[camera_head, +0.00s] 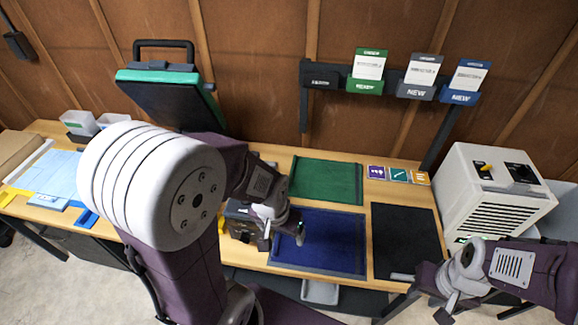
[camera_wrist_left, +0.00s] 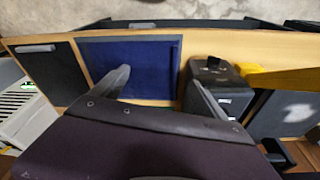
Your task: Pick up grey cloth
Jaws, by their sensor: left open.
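No item is plainly a grey cloth. A small light-grey strip (camera_head: 402,277) lies at the front edge of the black mat (camera_head: 405,240); it also shows in the left wrist view (camera_wrist_left: 36,48). I cannot tell whether it is cloth. My left gripper (camera_head: 283,236) is over the left part of the blue mat (camera_head: 335,240), left of the strip. In the left wrist view its fingers (camera_wrist_left: 163,92) are spread with nothing between them. My right gripper (camera_head: 446,306) hangs at the lower right, off the table's front edge; its jaws are unclear.
A green mat (camera_head: 325,182) lies behind the blue mat. A black box (camera_wrist_left: 218,88) stands beside the blue mat. A white machine (camera_head: 495,195) stands at the right. A green-and-black case (camera_head: 172,90) stands at the back. My left arm hides part of the table.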

